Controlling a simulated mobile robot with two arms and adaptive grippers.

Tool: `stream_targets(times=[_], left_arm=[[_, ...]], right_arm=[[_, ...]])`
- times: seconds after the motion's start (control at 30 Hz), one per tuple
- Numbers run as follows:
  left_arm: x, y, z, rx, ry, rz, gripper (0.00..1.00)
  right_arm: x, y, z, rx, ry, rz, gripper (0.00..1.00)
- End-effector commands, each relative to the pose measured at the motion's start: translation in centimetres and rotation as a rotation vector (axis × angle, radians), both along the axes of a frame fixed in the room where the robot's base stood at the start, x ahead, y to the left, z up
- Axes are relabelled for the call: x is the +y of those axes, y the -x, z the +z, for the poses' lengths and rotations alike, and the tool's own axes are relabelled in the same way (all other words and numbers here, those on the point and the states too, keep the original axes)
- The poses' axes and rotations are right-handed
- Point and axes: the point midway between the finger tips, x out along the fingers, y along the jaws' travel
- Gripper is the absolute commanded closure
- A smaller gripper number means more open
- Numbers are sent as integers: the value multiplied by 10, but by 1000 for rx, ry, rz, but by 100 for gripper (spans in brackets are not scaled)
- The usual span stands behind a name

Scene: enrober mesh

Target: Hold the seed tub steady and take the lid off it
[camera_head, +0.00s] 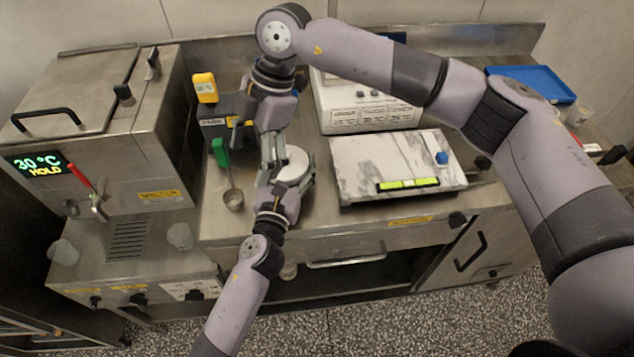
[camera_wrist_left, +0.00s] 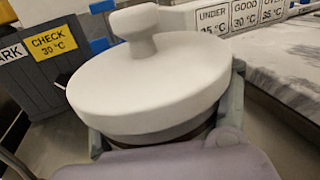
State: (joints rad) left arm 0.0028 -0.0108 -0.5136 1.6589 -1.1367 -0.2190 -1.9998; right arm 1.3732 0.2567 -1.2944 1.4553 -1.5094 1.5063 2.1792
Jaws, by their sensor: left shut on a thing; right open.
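The seed tub (camera_wrist_left: 165,137) stands on the steel counter, with its round white lid (camera_wrist_left: 150,85) seated on top. The lid has a rounded knob (camera_wrist_left: 137,28). In the head view the lid (camera_head: 293,166) shows partly, and the tub body is mostly hidden by my grippers. My left gripper (camera_head: 287,184) is shut around the tub from the front, with a finger on each side below the lid in the left wrist view. My right gripper (camera_head: 272,162) is open and points down at the lid's left edge. I cannot tell if it touches the lid.
A green-handled ladle (camera_head: 222,160) lies left of the grippers. The melter (camera_head: 110,130) with a 30 °C display stands further left. A marble slab (camera_head: 385,160) is to the right, with a white labelled unit (camera_head: 365,110) behind it. A yellow device (camera_head: 205,88) stands behind.

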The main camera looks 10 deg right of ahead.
Motion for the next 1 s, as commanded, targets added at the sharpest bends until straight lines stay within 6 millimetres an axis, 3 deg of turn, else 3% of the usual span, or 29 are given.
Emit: stream_targets(times=[0.03, 0.07, 0.2, 0.33, 0.47, 0.57, 0.73, 0.87, 1.0], left_arm=[[-1, 0, 0, 1, 0, 2, 83], [-1, 0, 0, 1, 1, 2, 83], [-1, 0, 0, 1, 1, 1, 83], [-1, 0, 0, 1, 0, 2, 83], [0, 0, 0, 1, 0, 2, 83], [0, 0, 0, 1, 0, 2, 83], [0, 0, 0, 1, 0, 2, 83], [0, 0, 0, 2, -1, 2, 83], [0, 0, 0, 2, -1, 2, 83]], right_arm=[[18, 22, -13, 57, -123, 36, 33], [28, 30, -13, 77, -200, 52, 35], [62, 62, -1, 142, -548, 72, 44], [76, 76, 21, 164, -843, 15, 53], [73, 78, 41, 154, -1093, -102, 57], [61, 71, 53, 126, -1250, -230, 57], [23, 51, 59, 48, -1430, -506, 57], [-16, 36, 48, -30, -1479, -751, 57], [-63, 28, 21, -116, -1443, -1013, 57]])
